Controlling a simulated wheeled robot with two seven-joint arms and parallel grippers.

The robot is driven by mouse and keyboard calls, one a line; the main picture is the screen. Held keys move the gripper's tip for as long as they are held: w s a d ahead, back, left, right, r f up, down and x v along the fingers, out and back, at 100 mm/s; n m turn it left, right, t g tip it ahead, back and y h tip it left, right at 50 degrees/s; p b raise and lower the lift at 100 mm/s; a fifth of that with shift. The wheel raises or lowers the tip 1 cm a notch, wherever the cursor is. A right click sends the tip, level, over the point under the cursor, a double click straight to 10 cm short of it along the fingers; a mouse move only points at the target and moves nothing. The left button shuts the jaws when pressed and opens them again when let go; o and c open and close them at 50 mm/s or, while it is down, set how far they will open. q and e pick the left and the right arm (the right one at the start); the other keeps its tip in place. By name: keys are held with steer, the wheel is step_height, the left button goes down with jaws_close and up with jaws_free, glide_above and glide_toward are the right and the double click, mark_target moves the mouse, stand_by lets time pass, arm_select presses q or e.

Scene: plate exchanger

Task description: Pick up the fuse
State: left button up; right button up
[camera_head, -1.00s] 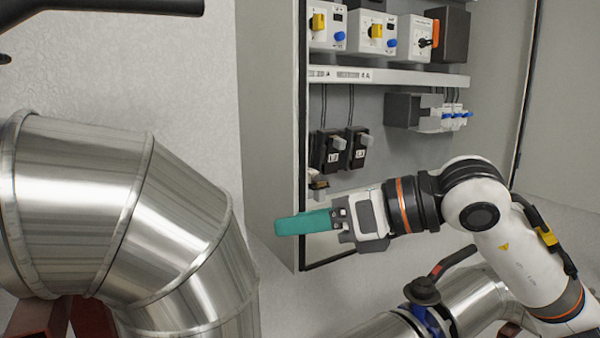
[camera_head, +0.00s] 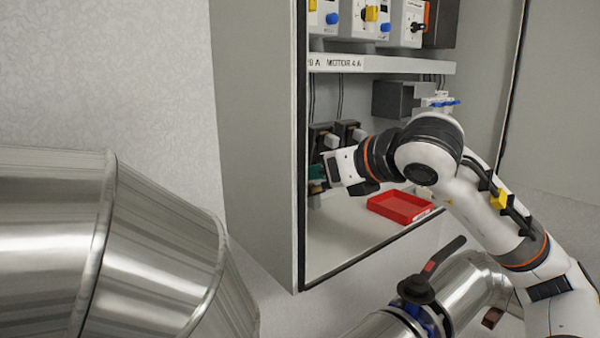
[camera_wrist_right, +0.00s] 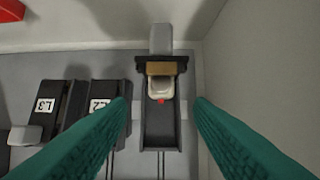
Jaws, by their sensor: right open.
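The right gripper (camera_wrist_right: 162,106) is open in the right wrist view. Its two teal fingers stand on either side of an open black fuse holder (camera_wrist_right: 161,128), with nothing gripped. A pale, rounded piece that looks like the fuse (camera_wrist_right: 160,87) sits in this holder, below a tan block, with a red dot at its lower edge. The fingertips are apart from it. In the head view my right gripper (camera_head: 317,178) reaches into the cabinet at its left side, its fingers mostly hidden. The fuse cannot be made out there. My left gripper is not in view.
Holders marked L3 (camera_wrist_right: 46,108) and L2 (camera_wrist_right: 98,104) stand beside the open holder. A cabinet wall (camera_wrist_right: 250,70) is close on the other side. A red tray (camera_head: 399,207) lies on the cabinet floor (camera_head: 345,240). A shelf (camera_head: 385,64) with switches is above.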

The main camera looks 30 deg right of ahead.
steer(key=p+x, duration=0.2)
steer(key=x, duration=0.2)
steer(key=shift+w+f+p, duration=0.1)
steer(key=shift+w+p, duration=0.05)
steer(key=shift+p, duration=0.25)
steer(key=shift+w+a+f, duration=0.1)
steer(key=shift+w+f, duration=0.05)
steer(key=shift+w, duration=0.1)
steer(key=shift+w+f, duration=0.25)
steer(key=shift+w, duration=0.05)
steer(key=shift+s+r, duration=0.1)
jaws_close()
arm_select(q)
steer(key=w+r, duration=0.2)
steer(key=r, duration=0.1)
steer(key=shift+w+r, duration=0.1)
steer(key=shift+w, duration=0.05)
